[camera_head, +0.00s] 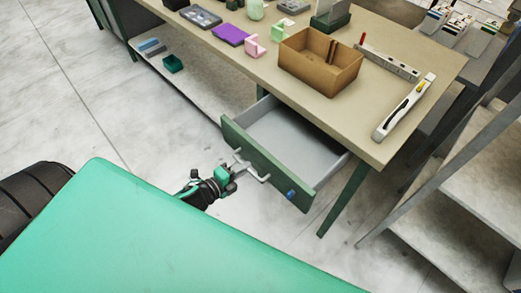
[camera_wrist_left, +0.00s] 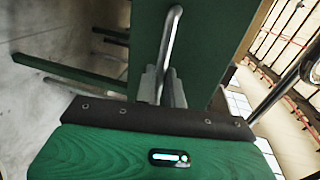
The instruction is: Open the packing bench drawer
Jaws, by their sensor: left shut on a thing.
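The packing bench drawer (camera_head: 262,162) has a green front and a grey inside, and it stands pulled well out from under the bench top (camera_head: 345,117). The inside that shows is empty. A metal bar handle (camera_wrist_left: 172,40) sits on the drawer front. My left gripper (camera_head: 240,167) is at the handle, and in the left wrist view its fingers (camera_wrist_left: 162,88) are shut on the bar. My right gripper is not in view.
A cardboard box (camera_head: 320,65), a spirit level (camera_head: 404,106) and several small items stand on the bench top. A green leg (camera_head: 343,200) stands right of the drawer. A grey shelf rack (camera_head: 445,200) is further right. The floor left of the drawer is clear.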

